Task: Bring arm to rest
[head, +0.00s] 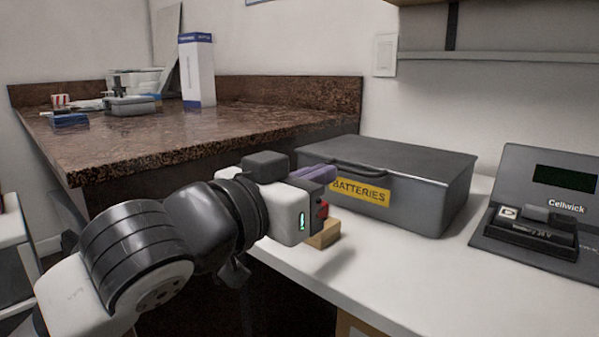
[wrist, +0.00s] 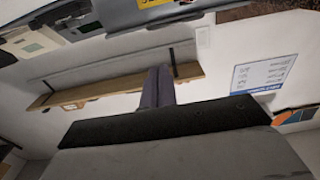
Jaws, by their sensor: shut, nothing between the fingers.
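My arm reaches in from the lower left of the head view. My gripper (head: 318,174) is in front of the left end of a grey box labelled BATTERIES, above the front part of the white counter. Its purple fingers are together with nothing between them. In the wrist view the shut fingers (wrist: 158,86) point toward a wall with a wooden shelf. The wrist view looks upside down, with the counter things along its top edge. I cannot tell from the head view whether the gripper touches the box.
The grey BATTERIES box (head: 425,165) is closed on the white counter (head: 440,262). A Cellwick device (head: 560,205) stands at right. A small wooden block (head: 324,235) shows below my gripper. A brown stone counter (head: 230,128) at back left holds a white-and-blue carton (head: 198,75).

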